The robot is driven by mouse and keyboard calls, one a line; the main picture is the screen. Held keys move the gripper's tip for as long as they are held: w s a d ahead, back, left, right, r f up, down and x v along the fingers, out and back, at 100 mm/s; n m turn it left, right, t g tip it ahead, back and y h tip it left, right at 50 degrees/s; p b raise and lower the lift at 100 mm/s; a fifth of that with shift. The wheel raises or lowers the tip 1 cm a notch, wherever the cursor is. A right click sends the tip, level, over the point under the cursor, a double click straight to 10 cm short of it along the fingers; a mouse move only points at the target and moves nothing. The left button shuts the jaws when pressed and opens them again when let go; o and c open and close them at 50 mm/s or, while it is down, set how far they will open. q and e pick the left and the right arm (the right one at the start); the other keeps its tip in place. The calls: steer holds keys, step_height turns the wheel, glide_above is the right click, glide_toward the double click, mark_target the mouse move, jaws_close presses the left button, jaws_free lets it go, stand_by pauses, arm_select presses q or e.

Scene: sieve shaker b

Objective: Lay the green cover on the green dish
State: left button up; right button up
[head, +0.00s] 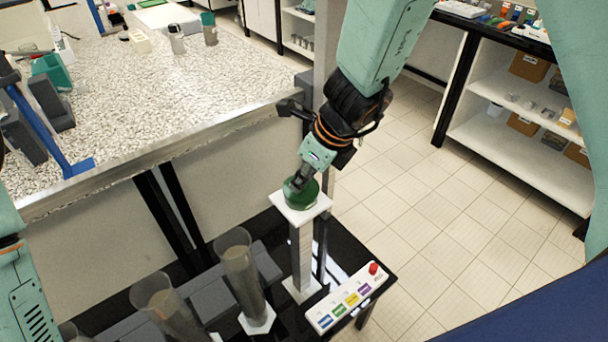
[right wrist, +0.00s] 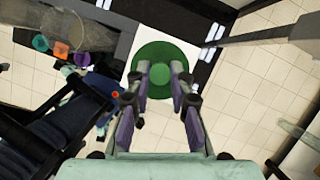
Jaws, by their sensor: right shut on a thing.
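A green round cover (right wrist: 163,62) shows in the right wrist view, with my right gripper (right wrist: 161,72) shut on its raised middle. In the head view my right gripper (head: 299,182) points down at green round ware (head: 302,197) on a white square plate on top of a tall post. The cover and the green dish overlap there. The dish is mostly hidden under the cover and gripper, and I cannot tell whether the two touch. My left gripper is not in view; only part of my left arm shows at the lower left edge.
A white panel (head: 347,299) with coloured buttons and a red knob stands at the post's foot. Clear tubes (head: 240,270) stand to its left. The speckled counter (head: 170,95) with a metal edge lies behind. Shelves (head: 520,130) stand at the right, beyond open tiled floor.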

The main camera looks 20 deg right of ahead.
steer(key=shift+f, duration=0.2)
steer(key=o, duration=0.9)
steer(key=v, duration=1.2)
steer(key=shift+w, duration=0.1)
